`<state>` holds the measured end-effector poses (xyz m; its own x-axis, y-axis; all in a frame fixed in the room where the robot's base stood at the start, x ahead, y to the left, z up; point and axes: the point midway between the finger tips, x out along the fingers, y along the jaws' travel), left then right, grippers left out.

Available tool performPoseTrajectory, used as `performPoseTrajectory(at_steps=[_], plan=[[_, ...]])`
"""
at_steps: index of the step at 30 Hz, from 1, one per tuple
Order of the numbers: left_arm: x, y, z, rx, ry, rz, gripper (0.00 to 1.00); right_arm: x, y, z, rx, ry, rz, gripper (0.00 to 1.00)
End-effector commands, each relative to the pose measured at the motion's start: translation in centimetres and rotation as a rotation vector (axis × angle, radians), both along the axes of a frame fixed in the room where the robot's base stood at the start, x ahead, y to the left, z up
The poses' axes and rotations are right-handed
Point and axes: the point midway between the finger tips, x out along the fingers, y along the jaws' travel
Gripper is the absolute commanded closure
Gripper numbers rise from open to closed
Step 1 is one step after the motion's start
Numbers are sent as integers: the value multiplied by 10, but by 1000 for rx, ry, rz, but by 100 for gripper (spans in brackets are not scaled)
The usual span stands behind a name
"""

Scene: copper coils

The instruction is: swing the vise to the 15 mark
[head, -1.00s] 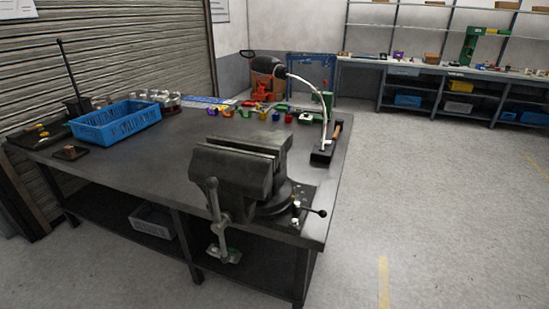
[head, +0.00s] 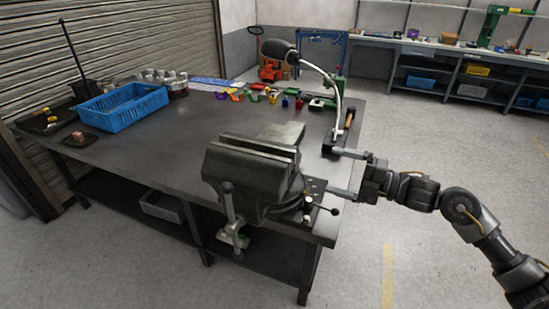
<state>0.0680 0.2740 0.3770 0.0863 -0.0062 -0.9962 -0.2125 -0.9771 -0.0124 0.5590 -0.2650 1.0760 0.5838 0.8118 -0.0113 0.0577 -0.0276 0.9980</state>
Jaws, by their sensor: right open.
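The dark grey vise (head: 243,176) stands on the near right corner of the workbench, its jaws toward the left and front. Its jaw handle (head: 230,205) hangs down at the front. A small lever with a black knob (head: 334,211) sticks out to the right of its swivel base. The marks on the base are too small to read. My right gripper (head: 331,170) comes in from the right. It is open and empty, its two fingers spread and pointing left, beside the vise and apart from its body. My left gripper is not in view.
A gooseneck lamp (head: 338,98) and a hammer (head: 349,119) are at the bench's right edge, close behind my right gripper. A blue crate (head: 122,108) is at the back left. Several small coloured parts lie along the back. The bench's middle is clear.

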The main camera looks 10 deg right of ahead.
Motion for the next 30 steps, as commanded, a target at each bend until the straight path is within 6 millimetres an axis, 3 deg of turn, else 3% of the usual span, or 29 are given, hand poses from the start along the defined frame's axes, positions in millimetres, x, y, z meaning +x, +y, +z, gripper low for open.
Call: performPoseTrajectory(at_steps=[2, 11, 24, 30], plan=[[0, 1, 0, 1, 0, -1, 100, -5, 10, 0, -23, -39, 46, 1], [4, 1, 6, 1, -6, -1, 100, 6, 31, 4, -25, -60, 69, 1], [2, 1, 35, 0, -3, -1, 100, 46, 92, 5, -25, -57, 62, 1], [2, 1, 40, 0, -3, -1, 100, 56, 107, 2, -26, -57, 60, 1]])
